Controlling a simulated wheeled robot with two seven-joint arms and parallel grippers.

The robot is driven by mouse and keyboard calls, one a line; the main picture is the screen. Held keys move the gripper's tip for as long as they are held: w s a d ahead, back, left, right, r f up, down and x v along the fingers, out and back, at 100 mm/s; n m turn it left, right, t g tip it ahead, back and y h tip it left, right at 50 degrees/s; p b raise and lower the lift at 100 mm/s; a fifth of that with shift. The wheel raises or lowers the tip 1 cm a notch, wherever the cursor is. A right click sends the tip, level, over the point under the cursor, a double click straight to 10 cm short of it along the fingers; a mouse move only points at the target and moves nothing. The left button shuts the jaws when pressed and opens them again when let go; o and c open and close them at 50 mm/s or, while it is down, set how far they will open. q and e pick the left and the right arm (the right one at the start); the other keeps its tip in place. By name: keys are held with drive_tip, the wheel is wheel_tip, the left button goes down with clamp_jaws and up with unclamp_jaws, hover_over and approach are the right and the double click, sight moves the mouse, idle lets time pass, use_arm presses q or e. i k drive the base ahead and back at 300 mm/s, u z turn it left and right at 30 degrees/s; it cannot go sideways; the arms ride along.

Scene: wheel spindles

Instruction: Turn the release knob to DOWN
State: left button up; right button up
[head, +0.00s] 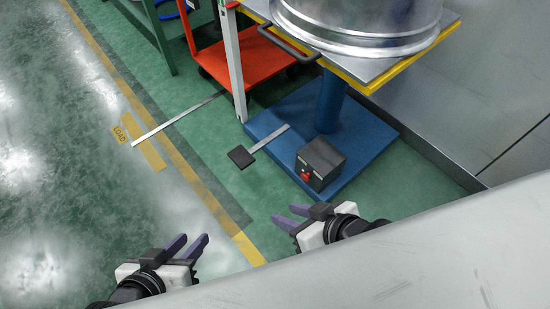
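The release knob (305,177) looks like a small red knob on the front of a black box (322,160). Its pointer and labels are too small to read. The box sits on the blue base (365,140) of a lift table. My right gripper (283,214) is open and empty, nearer to me than the knob and slightly left of it, apart from the box. My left gripper (193,239) is open and empty, further left over the floor near the yellow line.
A black foot pedal (241,157) sticks out from the base on a metal arm. Above, a yellow-edged tabletop (448,22) with a dark handle (287,45) carries a silver wheel (355,25). A red cart (262,62) stands behind. Floor at left is clear.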

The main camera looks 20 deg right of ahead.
sight(304, 176)
drive_tip(key=z, duration=0.05)
drive_tip(key=i, duration=1.1)
drive_tip(key=z, duration=0.5)
